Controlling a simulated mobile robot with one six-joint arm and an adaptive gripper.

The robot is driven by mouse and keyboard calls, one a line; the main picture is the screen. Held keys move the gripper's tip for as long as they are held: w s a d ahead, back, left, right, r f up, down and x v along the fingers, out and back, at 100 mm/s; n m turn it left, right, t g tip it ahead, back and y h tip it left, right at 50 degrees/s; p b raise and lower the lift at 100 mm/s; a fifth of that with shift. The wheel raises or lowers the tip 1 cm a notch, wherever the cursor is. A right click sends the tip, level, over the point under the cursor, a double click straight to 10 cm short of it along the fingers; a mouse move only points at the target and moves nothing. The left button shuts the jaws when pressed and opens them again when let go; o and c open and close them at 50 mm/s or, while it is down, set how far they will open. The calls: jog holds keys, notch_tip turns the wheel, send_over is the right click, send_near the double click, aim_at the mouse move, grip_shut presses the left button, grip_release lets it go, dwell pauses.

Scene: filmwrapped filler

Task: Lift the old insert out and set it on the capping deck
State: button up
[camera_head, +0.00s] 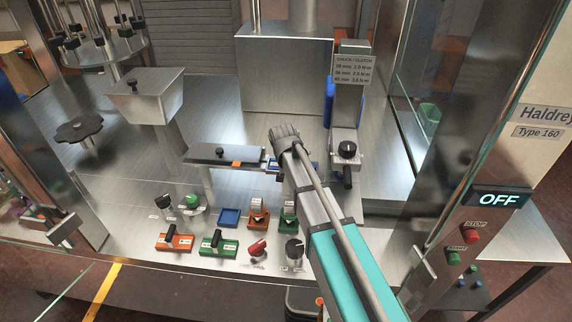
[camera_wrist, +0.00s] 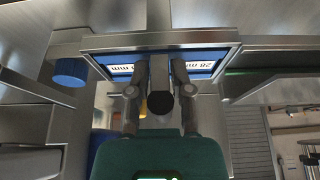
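A blue insert (camera_wrist: 208,67) with a white label reading 28 mm, upside down, sits in a steel holder in the wrist view. Its blue edge also shows in the head view (camera_head: 272,163), mostly hidden by my gripper (camera_head: 284,140). In the wrist view my gripper (camera_wrist: 159,68) has one finger on each side of a grey post with a dark round end, in front of the insert. I cannot tell whether the fingers touch the post. The capping deck (camera_head: 130,205) is the brushed steel surface below the holder.
Orange (camera_head: 174,242) and green (camera_head: 218,247) handled blocks, a blue square (camera_head: 229,216) and several knobs stand along the deck's front. A steel hopper (camera_head: 147,95) and a dark star wheel (camera_head: 79,128) stand left. A black-knobbed column (camera_head: 346,150) stands close right of my gripper.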

grip_shut()
jog(key=shift+r, duration=0.1)
notch_tip(320, 180, up, 10)
jog(key=p, duration=1)
dwell(0.8)
